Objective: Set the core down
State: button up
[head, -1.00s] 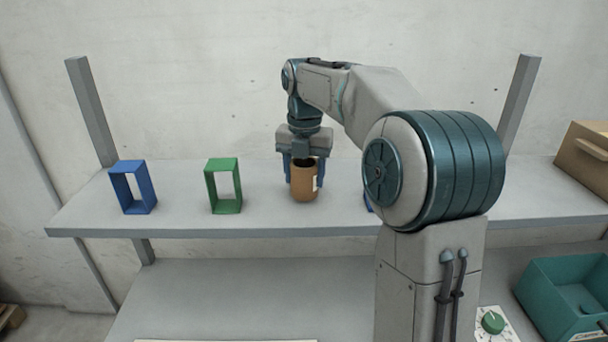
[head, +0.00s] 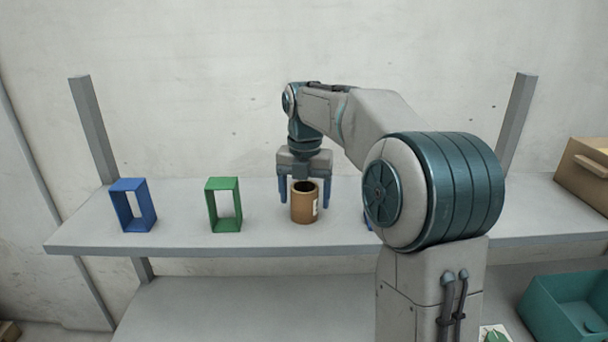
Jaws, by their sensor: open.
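The core (head: 304,204) is a brown, hollow cylinder with a pale label on its right side. It stands upright on the grey shelf (head: 180,236), and its dark open top shows. My gripper (head: 305,195) is just above and behind it, pointing down. Its two blue fingers are spread, one on each side of the core, with a visible gap on both sides. The gripper is open and holds nothing.
A green frame (head: 238,206) and a blue frame (head: 150,206) stand on the shelf to the left. Another blue thing (head: 367,220) is mostly hidden behind my arm. A cardboard box (head: 584,178) is at right, and a teal bin (head: 570,308) is lower right.

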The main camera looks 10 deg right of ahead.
notch_tip(320, 180, up, 12)
jog(key=shift+f, duration=0.2)
jog(key=s+f+m+t, duration=0.2)
jog(key=s+f+m, duration=0.7)
jog(key=s+m, duration=0.4)
jog(key=s+f+m+t, duration=0.2)
jog(key=s+f+m, duration=0.7)
jog(key=s+m, duration=0.4)
jog(key=m, duration=0.4)
jog(key=shift+s+m, duration=0.15)
jog(key=shift+m, duration=0.25)
jog(key=shift+d, duration=0.1)
